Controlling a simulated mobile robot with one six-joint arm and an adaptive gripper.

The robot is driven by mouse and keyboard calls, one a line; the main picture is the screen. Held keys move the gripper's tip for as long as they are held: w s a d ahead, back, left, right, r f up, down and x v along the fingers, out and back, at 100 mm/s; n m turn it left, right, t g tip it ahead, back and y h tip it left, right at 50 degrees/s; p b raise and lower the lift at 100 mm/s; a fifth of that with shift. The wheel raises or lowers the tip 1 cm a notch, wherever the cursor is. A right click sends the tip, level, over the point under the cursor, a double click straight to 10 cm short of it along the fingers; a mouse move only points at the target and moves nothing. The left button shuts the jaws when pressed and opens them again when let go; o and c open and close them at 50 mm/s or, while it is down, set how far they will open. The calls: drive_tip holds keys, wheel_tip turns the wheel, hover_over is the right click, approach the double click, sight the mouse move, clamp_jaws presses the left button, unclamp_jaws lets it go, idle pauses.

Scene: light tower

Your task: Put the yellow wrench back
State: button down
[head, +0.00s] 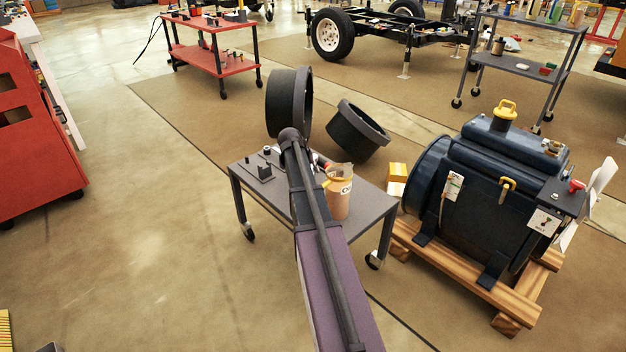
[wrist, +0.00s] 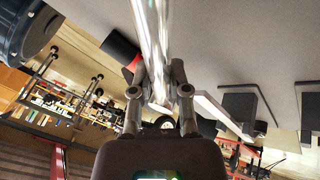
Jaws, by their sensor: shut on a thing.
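In the wrist view my gripper (wrist: 160,78) is shut on a long, shiny metal tool (wrist: 153,30). The tool runs between the fingers and out past the top edge of the picture. It looks silver with bright glare; I see no yellow on it and cannot tell whether it is the yellow wrench. In the head view my arm reaches over a small grey cart (head: 368,203) and hides my gripper and the held tool. No yellow wrench can be made out elsewhere.
A brown container (head: 338,200) with a yellow band stands on the cart, right of my arm. Small dark items (head: 263,172) lie at its left. Two dark rings (head: 290,100) (head: 358,132) are behind. A blue machine (head: 490,195) on a wooden pallet stands right. Floor at left is clear.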

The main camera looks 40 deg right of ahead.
drive_tip(key=shift+f+b, duration=1.35)
drive_tip(key=shift+f, duration=0.3)
drive_tip(key=shift+f, duration=0.15)
drive_tip(key=c, duration=0.6)
unclamp_jaws()
drive_tip(key=p+v, duration=0.4)
drive_tip(key=v, duration=0.1)
drive_tip(key=shift+r+p, duration=0.4)
drive_tip(key=p+v, duration=0.5)
drive_tip(key=v, duration=0.1)
drive_tip(key=shift+a+r+p, duration=0.2)
drive_tip(key=shift+r+p, duration=0.05)
drive_tip(key=shift+p, duration=0.1)
